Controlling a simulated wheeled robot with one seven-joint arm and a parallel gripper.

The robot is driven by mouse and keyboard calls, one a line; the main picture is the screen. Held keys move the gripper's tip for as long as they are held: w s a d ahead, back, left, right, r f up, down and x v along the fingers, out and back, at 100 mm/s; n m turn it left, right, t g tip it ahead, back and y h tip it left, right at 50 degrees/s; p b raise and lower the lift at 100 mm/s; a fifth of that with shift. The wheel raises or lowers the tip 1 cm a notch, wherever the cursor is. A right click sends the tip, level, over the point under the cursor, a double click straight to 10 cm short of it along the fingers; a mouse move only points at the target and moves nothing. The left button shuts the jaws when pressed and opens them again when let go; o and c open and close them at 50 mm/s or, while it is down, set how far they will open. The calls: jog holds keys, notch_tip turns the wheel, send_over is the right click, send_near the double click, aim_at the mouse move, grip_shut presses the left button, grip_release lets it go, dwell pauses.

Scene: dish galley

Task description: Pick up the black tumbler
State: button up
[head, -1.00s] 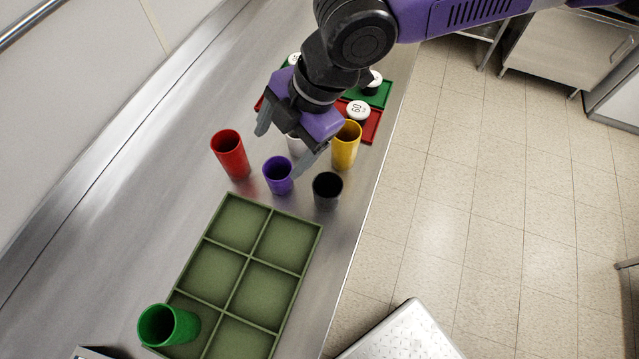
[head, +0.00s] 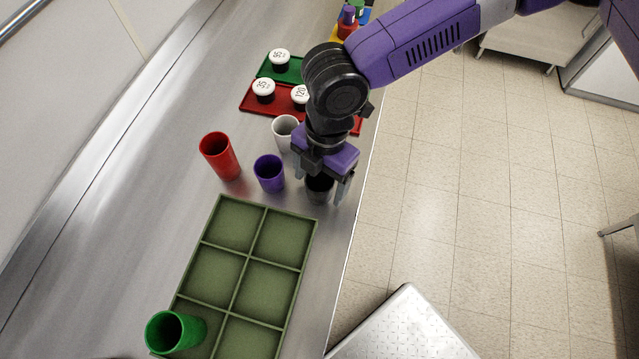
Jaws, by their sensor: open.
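The black tumbler (head: 318,192) stands upright on the steel counter, just above the top right corner of the green tray and near the counter's right edge. My gripper (head: 319,190) is open and comes down over it, with one finger on each side of the tumbler in the picture. The palm hides part of its rim. I cannot tell whether the fingers touch it.
A purple tumbler (head: 269,173) stands close to the left of my gripper. A red tumbler (head: 220,157) and a white tumbler (head: 285,131) are nearby. A green tumbler (head: 174,331) is in the divided tray (head: 236,283). Lidded jars stand on a red tray (head: 252,104) behind.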

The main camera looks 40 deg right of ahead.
jog(key=shift+f, duration=0.3)
jog(key=c, duration=1.4)
jog(key=shift+r, duration=0.1)
jog(key=shift+c, duration=0.2)
